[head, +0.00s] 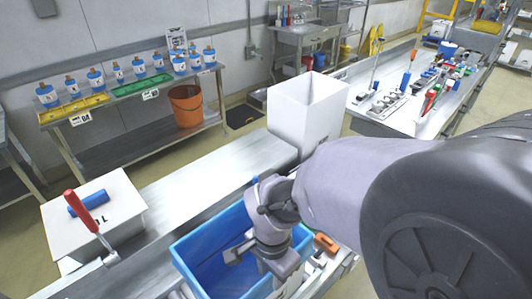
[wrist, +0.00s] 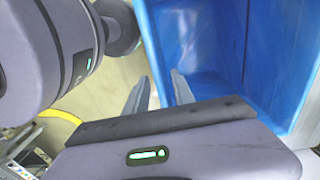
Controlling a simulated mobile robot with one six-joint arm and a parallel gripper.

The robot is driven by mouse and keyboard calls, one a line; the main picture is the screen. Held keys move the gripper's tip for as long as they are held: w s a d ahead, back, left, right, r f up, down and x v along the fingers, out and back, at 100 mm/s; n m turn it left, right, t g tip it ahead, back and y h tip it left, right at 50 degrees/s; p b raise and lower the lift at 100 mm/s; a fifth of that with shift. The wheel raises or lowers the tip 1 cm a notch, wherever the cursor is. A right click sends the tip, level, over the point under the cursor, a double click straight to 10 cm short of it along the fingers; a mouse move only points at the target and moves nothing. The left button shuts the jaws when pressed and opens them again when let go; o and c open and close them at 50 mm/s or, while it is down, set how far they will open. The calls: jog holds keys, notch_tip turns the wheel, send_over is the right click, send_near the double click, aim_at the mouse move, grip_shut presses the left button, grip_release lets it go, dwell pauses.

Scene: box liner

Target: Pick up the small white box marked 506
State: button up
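I cannot make out a small white box marked 506 in either view; no such number is readable. My gripper (head: 255,262) is over the blue bin (head: 185,262) in the head view, pointing down at its opening. In the wrist view my gripper (wrist: 159,78) has its two fingers apart with nothing between them. The blue bin (wrist: 205,45) lies beyond the fingers there, and the part of its inside that shows looks empty. My arm and gripper hide part of the bin and the area to its right in the head view.
A tall open white box (head: 290,115) stands on the metal bench (head: 195,185). A white box (head: 120,200) with a blue roll on top and a red-handled tool (head: 88,212) are at left. Small items (head: 325,243) lie right of the bin. A cluttered table (head: 400,125) is behind.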

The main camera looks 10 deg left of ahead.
aim_at(271, 284)
notch_tip(271, 284, down, 6)
jog(key=b, duration=0.2)
jog(key=shift+w+d+f, duration=0.15)
jog(key=shift+w+f, duration=0.05)
jog(key=shift+f, duration=0.05)
jog(key=shift+r, duration=0.1)
grip_shut()
dwell(1.0)
